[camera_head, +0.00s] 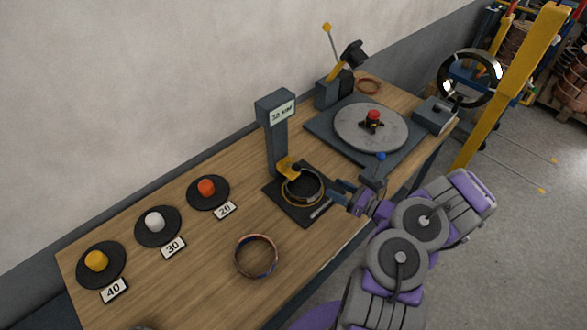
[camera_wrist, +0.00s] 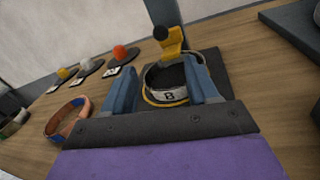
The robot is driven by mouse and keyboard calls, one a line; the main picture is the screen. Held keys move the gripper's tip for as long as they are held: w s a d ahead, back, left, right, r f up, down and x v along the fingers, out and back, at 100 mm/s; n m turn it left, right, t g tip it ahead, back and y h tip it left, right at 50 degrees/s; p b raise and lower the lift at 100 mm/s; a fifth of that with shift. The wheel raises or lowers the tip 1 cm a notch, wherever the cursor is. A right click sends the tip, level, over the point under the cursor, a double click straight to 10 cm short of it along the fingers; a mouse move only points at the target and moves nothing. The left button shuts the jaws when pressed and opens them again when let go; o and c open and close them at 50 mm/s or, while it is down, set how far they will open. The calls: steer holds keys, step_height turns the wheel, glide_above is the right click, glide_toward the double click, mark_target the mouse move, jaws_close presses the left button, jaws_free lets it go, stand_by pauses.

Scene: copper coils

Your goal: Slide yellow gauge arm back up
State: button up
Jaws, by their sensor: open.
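The measuring gauge (camera_head: 277,135) is a dark grey post with a display head, standing on a black base plate (camera_head: 318,213). Its yellow gauge arm (camera_head: 287,167) is low on the post, close to the rim of a coil (camera_head: 302,200) on the plate. In the wrist view, the yellow arm (camera_wrist: 174,42) has a black knob and reaches the far side of the coil (camera_wrist: 168,97), which carries a white label. I cannot tell whether they touch. My gripper (camera_head: 340,190) is at the plate's right side. Its blue fingers (camera_wrist: 158,68) are apart, framing the coil in the wrist view.
A copper ring (camera_head: 256,257) lies left of the plate. Black discs with orange (camera_head: 206,187), white (camera_head: 155,222) and yellow (camera_head: 96,261) knobs line the wall side. A turntable (camera_head: 345,131) stands behind, with a blue-knobbed lever (camera_head: 381,157) near my arm.

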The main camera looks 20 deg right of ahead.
mark_target(297, 167)
steer(key=b+x, duration=0.3)
steer(key=x, duration=1.3)
steer(key=shift+w, duration=0.45)
steer(key=shift+a, duration=0.1)
jaws_close()
steer(key=shift+r, duration=0.1)
